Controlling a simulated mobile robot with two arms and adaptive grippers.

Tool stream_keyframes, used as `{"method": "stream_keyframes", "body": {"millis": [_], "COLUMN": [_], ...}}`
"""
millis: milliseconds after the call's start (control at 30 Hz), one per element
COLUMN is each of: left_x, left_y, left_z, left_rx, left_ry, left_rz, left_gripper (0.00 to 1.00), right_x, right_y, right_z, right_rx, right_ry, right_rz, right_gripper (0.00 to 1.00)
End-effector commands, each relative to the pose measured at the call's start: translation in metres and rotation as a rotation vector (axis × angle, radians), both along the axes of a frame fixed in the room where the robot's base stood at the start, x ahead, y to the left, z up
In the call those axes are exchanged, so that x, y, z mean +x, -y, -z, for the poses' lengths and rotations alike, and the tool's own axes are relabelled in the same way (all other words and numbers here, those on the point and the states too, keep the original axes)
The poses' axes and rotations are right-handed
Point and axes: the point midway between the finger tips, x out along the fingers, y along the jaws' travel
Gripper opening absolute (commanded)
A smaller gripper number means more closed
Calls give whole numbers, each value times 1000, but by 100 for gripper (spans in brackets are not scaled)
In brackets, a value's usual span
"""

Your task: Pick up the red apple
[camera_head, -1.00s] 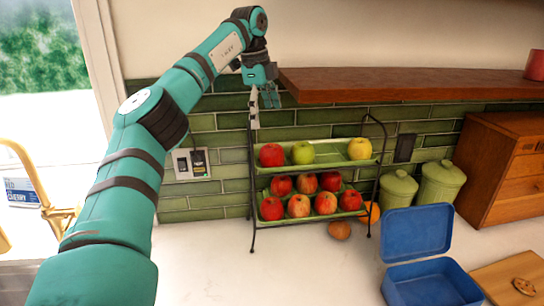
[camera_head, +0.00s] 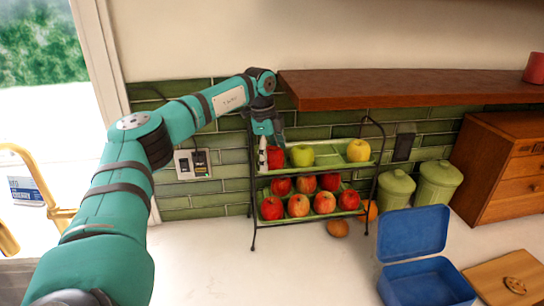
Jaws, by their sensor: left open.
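A red apple (camera_head: 276,160) sits at the left end of the upper green tray of a two-tier rack, partly hidden by my left gripper. A green apple (camera_head: 302,155) and a yellow apple (camera_head: 358,150) share that tray. My left gripper (camera_head: 271,151) is open, pointing down at the red apple. One light finger is in front of the apple's left side and the other is at its upper right. I cannot tell whether they touch it. Several red apples (camera_head: 298,205) fill the lower tray. My right gripper is not in view.
A wooden shelf (camera_head: 400,88) overhangs the rack (camera_head: 372,200) close to my left wrist. Two green canisters (camera_head: 437,183), an open blue box (camera_head: 425,283) and a wooden board (camera_head: 500,280) stand to the right. Brown and orange fruits (camera_head: 338,228) lie beneath the rack. The front counter is clear.

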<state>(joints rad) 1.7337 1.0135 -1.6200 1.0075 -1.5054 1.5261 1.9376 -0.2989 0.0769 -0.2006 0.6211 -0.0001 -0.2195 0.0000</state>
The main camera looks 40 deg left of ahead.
Motion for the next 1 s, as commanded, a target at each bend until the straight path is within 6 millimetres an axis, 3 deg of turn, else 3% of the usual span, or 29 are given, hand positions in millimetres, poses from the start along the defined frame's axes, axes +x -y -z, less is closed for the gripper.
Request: {"method": "stream_keyframes", "body": {"millis": [133,633,1000], "left_x": [0,0,1], "left_y": [0,0,0], "left_z": [0,0,-4], "left_rx": [0,0,-1], "left_ry": [0,0,4], "left_rz": [0,0,1], "left_gripper": [93,28,28], "right_x": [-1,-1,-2], "right_y": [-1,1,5], "right_z": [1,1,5], "right_rx": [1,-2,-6], "right_ry": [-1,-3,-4], "right_rz": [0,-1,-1], "right_gripper": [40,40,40]}}
